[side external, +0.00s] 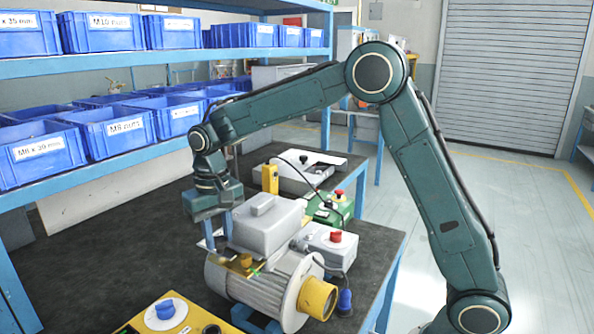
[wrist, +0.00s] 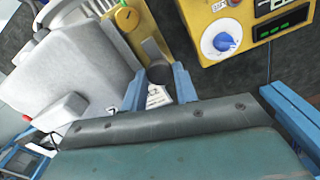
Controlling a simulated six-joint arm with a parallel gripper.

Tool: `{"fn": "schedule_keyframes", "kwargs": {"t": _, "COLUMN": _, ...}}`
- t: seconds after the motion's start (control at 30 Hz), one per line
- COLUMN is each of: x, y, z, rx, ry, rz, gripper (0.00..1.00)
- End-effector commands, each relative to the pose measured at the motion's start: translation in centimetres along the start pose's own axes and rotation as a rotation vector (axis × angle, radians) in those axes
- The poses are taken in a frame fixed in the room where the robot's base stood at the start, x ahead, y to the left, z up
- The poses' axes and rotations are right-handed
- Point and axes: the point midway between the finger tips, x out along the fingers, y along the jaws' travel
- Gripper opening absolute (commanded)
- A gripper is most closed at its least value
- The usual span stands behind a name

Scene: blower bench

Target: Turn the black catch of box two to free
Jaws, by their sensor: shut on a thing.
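A light grey box with a raised block on its lid (side external: 268,228) sits on top of the ribbed blower; it also fills the left of the wrist view (wrist: 65,72). A small mark by its edge there looks like a 2. A dark catch (wrist: 154,60) with a rounded end shows beside the box, between my blue fingers, above a white printed tag (wrist: 158,97). My gripper (wrist: 157,88) is shut on the catch. In the side view my gripper (side external: 217,236) points down at the box's left side, and the catch cannot be made out there.
A yellow bracket with a round knob (wrist: 127,18) is close by. A yellow panel with a blue and white dial (side external: 165,312) lies at the front. A grey box with a red button (side external: 330,244) and a green one (side external: 328,210) stand right of the blower. Blue bins (side external: 118,130) fill the shelves.

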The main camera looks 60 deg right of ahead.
Motion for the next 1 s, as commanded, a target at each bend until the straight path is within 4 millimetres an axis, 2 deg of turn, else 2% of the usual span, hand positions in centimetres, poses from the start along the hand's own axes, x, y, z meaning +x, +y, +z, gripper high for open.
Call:
{"fn": "schedule_keyframes", "kwargs": {"t": 0.43, "x": -0.05, "y": 0.01, "z": 0.00, "rx": 0.016, "ry": 0.001, "rz": 0.000, "gripper": 0.06}}
{"fn": "schedule_keyframes", "kwargs": {"t": 0.47, "x": -0.05, "y": 0.01, "z": 0.00, "rx": 0.016, "ry": 0.001, "rz": 0.000, "gripper": 0.31}}
{"fn": "schedule_keyframes", "kwargs": {"t": 0.57, "x": -0.05, "y": 0.00, "z": 0.00, "rx": 0.016, "ry": 0.001, "rz": 0.000, "gripper": 0.51}}
{"fn": "schedule_keyframes", "kwargs": {"t": 1.0, "x": -0.57, "y": -0.02, "z": -0.05, "rx": 0.014, "ry": 0.002, "rz": -0.001, "gripper": 0.51}}
